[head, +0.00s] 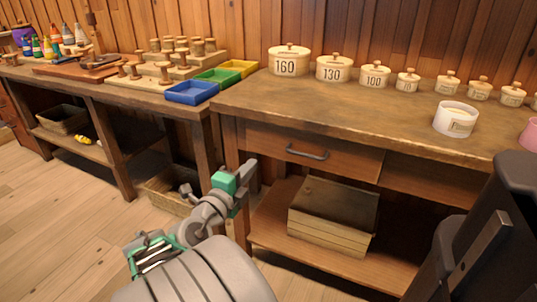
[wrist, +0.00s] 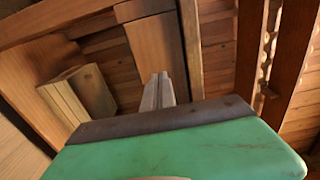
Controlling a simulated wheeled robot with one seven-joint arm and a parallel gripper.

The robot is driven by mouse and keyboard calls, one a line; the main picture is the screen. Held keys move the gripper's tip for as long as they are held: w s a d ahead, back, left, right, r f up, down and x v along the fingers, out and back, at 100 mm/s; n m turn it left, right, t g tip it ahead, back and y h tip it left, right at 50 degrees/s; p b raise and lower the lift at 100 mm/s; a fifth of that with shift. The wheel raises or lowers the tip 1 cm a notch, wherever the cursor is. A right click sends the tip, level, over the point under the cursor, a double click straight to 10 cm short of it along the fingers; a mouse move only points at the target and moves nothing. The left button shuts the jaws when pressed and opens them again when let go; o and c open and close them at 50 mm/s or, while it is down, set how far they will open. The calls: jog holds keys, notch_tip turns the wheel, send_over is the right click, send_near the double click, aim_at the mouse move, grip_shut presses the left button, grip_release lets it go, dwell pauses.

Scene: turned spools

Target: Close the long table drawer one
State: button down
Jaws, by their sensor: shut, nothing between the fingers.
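The long table (head: 350,108) stands at the right in the head view. Its drawer (head: 265,140) has a wooden front with a dark bar handle (head: 307,153) and sits just under the tabletop. The front looks close to flush; I cannot tell whether a small gap stays. My gripper (head: 249,168) is shut and empty, left of the handle and a little lower, near the table's left front leg. In the wrist view my gripper (wrist: 163,80) shows its fingertips together, pointing at wooden parts of the table. The handle is not visible there.
A wooden box (head: 330,215) stands on the lower shelf; it also shows in the wrist view (wrist: 80,95). Lidded pots and a white container (head: 455,119) stand on the tabletop. A second table (head: 140,95) with coloured trays is at left. The floor (head: 50,210) at left is clear.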

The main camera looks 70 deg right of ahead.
aim_at(273, 141)
jog(key=d, duration=0.8)
jog(key=s+d, duration=0.1)
jog(key=d, duration=0.3)
jog(key=shift+b, duration=0.35)
